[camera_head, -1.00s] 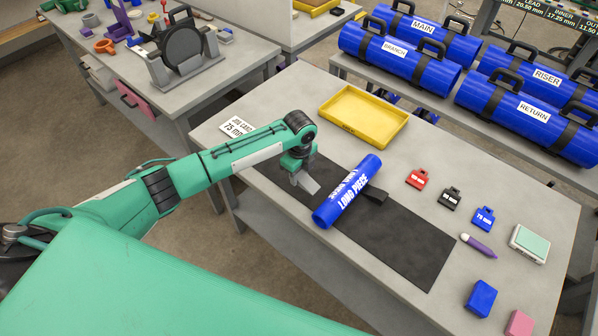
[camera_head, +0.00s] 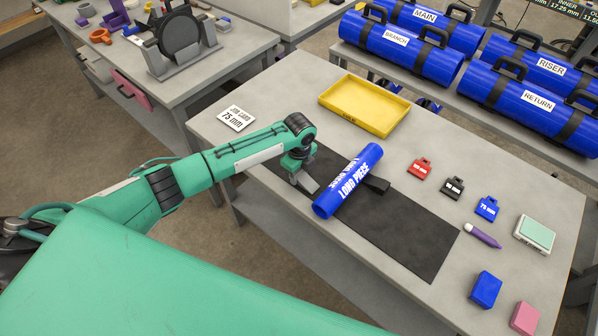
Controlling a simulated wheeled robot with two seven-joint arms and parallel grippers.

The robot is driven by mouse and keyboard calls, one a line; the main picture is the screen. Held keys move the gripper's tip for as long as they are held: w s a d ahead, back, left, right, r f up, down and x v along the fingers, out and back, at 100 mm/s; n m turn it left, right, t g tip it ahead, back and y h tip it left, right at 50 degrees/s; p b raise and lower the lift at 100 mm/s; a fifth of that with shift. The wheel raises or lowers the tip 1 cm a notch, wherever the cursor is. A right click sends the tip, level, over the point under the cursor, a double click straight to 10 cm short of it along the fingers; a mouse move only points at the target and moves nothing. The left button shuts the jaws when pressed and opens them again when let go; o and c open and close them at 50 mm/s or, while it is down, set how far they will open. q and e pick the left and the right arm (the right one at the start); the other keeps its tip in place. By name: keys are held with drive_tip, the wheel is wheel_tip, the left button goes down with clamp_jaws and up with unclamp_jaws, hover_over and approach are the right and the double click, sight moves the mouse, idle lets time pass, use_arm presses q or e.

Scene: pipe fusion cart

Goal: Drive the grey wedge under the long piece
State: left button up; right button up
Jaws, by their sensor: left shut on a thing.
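The long piece (camera_head: 348,182) is a blue pipe with white lettering, lying at a slant across the dark mat. My left gripper (camera_head: 301,172) is just left of it, pointing down over the mat. It is shut on a grey wedge (camera_head: 308,185), of which only the lower part shows. The wedge is close to the long piece's left side; I cannot tell if they touch. A black block (camera_head: 378,185) sits against the pipe's right side. My right gripper is not in view.
A yellow tray (camera_head: 364,106) and a job card (camera_head: 236,118) lie behind. Red (camera_head: 420,168), black (camera_head: 453,187) and blue (camera_head: 487,207) tags and a purple marker (camera_head: 484,237) lie to the right.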

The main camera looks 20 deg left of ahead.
sight(313, 187)
use_arm(q)
drive_tip(key=shift+f, duration=0.2)
idle(0.7)
drive_tip(key=shift+s+d, duration=0.15)
drive_tip(key=shift+d, duration=0.3)
drive_tip(key=shift+s+d+p, duration=0.2)
drive_tip(key=shift+d+p, duration=0.15)
drive_tip(key=shift+d, duration=0.15)
drive_tip(key=shift+s+d+p, duration=0.3)
drive_tip(key=shift+d, duration=0.45)
drive_tip(key=shift+s+d+p, duration=0.3)
drive_tip(key=shift+d+p, duration=0.05)
drive_tip(key=shift+d, duration=0.6)
drive_tip(key=shift+s+d, duration=0.35)
drive_tip(key=shift+d, duration=0.55)
idle(0.4)
